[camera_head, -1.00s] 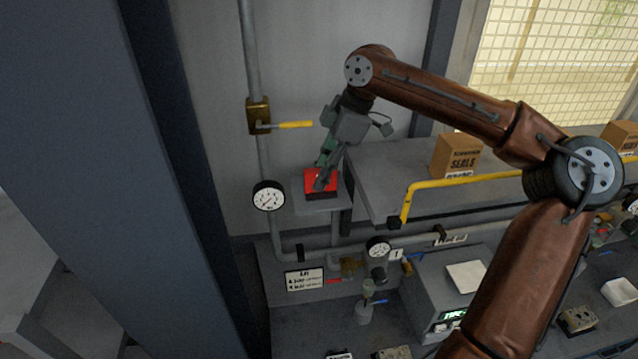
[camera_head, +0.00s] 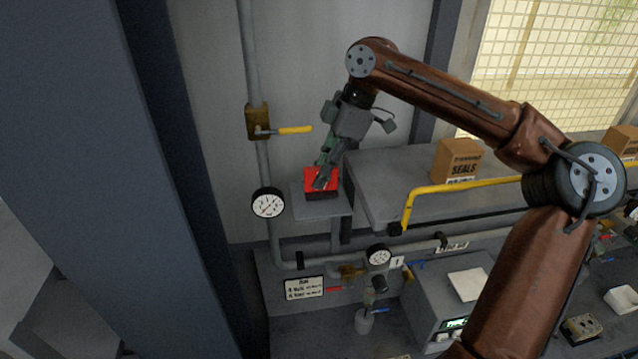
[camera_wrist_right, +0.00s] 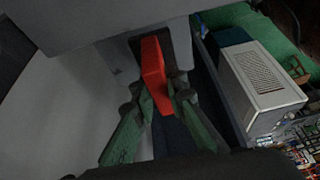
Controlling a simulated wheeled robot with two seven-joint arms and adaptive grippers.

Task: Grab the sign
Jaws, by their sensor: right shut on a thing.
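The sign is a red block with a dark lower edge (camera_head: 312,176). It stands at a small grey shelf (camera_head: 322,208) by the wall, left of the middle in the head view. My right gripper (camera_head: 322,183) reaches down to it from above and is shut on it. In the right wrist view the red sign (camera_wrist_right: 154,72) shows narrow and edge-on between the two greenish fingers (camera_wrist_right: 156,94). The fingers hide part of the sign. I cannot tell whether it touches the shelf. My left gripper is not in view.
A pipe with a yellow-handled valve (camera_head: 292,130) and a round gauge (camera_head: 268,203) stand left of the small shelf. A grey bench (camera_head: 400,170) with a SEALS box (camera_head: 457,160) and a yellow rail (camera_head: 450,189) lies to the right. Gauges and a notice (camera_head: 304,287) sit below.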

